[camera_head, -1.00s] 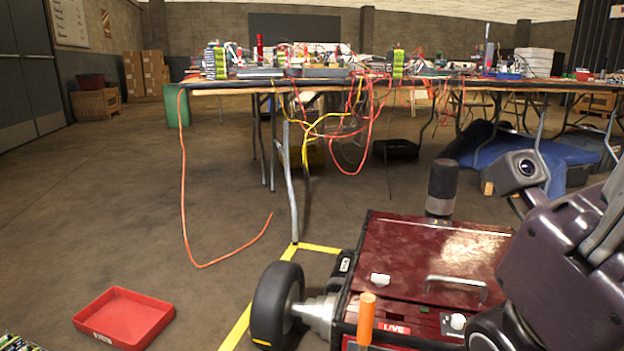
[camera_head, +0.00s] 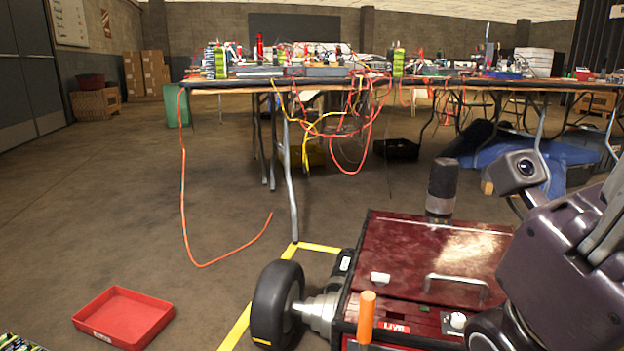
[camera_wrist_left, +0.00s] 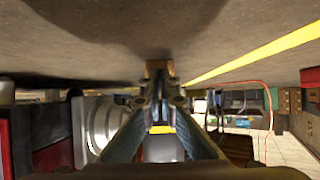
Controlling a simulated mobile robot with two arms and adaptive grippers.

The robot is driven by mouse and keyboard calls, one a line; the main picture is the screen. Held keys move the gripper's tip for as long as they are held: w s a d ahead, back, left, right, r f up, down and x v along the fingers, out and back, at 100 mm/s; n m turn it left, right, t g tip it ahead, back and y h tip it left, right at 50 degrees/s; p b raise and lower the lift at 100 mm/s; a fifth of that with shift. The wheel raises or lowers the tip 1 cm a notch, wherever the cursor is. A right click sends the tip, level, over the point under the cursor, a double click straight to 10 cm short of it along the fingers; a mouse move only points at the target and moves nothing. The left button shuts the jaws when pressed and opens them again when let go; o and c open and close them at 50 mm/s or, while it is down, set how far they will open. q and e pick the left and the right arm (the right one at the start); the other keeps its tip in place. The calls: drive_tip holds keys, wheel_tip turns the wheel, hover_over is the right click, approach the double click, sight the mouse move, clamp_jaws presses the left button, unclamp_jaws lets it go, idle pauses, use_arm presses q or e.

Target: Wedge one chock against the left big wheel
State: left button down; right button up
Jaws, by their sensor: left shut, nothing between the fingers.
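The left big wheel (camera_head: 277,306) is a black tyre beside the red cart at the bottom of the head view. Its pale hub (camera_wrist_left: 97,128) shows at the left in the left wrist view, which looks upside down. My left gripper (camera_wrist_left: 160,98) is shut and empty in that view, close to the wheel. A small tan-brown block (camera_wrist_left: 159,68), apparently a chock, lies on the floor just beyond the fingertips. I cannot tell whether it touches the tyre. The head view shows neither this block nor my left gripper. My right gripper is out of view.
The red cart (camera_head: 430,262) has a handle and an orange post (camera_head: 366,317). A red tray (camera_head: 124,317) lies on the floor at left. An orange cable (camera_head: 183,200) hangs from the cluttered table (camera_head: 300,84) to the floor. Floor left of the wheel is mostly clear.

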use_arm(q)
drive_tip(key=shift+w+d+b, duration=0.25)
drive_tip(key=shift+w, duration=0.5)
drive_tip(key=shift+w+d+b, duration=0.2)
drive_tip(key=shift+w+d, duration=0.05)
drive_tip(key=shift+w, duration=0.45)
idle(0.6)
drive_tip(key=p+v, duration=0.2)
drive_tip(key=p, duration=0.1)
drive_tip(key=shift+s+a+r, duration=0.1)
drive_tip(key=shift+s+r, duration=0.1)
drive_tip(key=shift+r, duration=0.15)
drive_tip(key=p+v, duration=0.2)
drive_tip(key=p, duration=0.1)
drive_tip(key=shift+s+a+r+p, duration=0.1)
drive_tip(key=shift+s+r+p, duration=0.1)
drive_tip(key=shift+s+p, duration=0.1)
drive_tip(key=shift+s, duration=0.25)
